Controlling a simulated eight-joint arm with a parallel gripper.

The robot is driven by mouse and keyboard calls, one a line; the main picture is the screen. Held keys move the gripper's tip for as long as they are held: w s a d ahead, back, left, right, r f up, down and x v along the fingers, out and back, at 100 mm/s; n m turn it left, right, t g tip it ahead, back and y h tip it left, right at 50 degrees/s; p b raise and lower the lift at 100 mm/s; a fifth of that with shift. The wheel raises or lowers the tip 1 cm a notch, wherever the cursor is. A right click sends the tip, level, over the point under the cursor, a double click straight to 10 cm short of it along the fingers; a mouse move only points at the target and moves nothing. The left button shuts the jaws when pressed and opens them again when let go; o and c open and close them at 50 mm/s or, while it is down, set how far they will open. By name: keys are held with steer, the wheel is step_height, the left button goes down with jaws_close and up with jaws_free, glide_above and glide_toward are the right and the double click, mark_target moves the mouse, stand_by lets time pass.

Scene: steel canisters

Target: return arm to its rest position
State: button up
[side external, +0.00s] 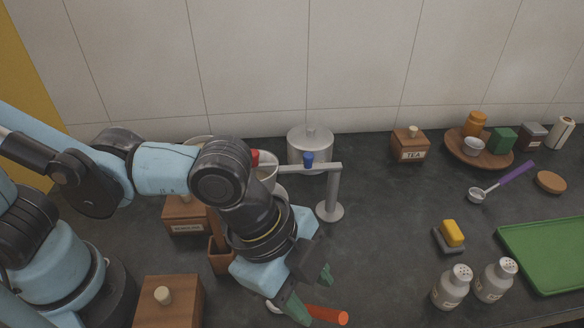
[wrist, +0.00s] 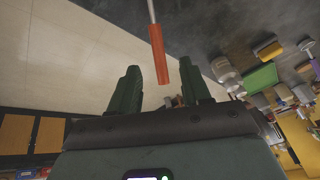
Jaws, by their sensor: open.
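My arm reaches in from the left in the side external view, bent down over the counter. My gripper (side external: 312,292) is low at the front middle, its green fingers spread apart with nothing held between them. The wrist view shows the open fingers too (wrist: 161,84). An orange-handled utensil (side external: 328,315) lies close to the fingers; its metal end is partly hidden by the gripper. In the wrist view the orange handle (wrist: 160,57) shows beyond and between the fingertips, apart from them. A lidded steel canister (side external: 311,146) stands at the back near the wall.
A grey stand (side external: 333,190) with red and blue pieces on its bar stands just behind my gripper. Wooden boxes (side external: 170,298) are near my arm. Two shakers (side external: 452,287), a yellow-topped block (side external: 452,233) and a green board (side external: 550,255) are right. The counter between stand and shakers is clear.

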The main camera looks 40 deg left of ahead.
mark_target(321, 310)
steer(key=shift+x, duration=3.8)
steer(key=shift+r, duration=0.1)
steer(key=shift+v, duration=5.8)
steer(key=shift+x, duration=6.05)
step_height(321, 310, up, 9)
steer(key=w+a+r+n+t+h, duration=0.1)
steer(key=w+a+r+n, duration=0.1)
steer(key=w+a+r, duration=0.7)
steer(key=w+r, duration=0.2)
steer(key=w, duration=0.1)
steer(key=shift+w+a+n, duration=0.2)
steer(key=shift+a+n, duration=0.15)
steer(key=shift+n, duration=0.05)
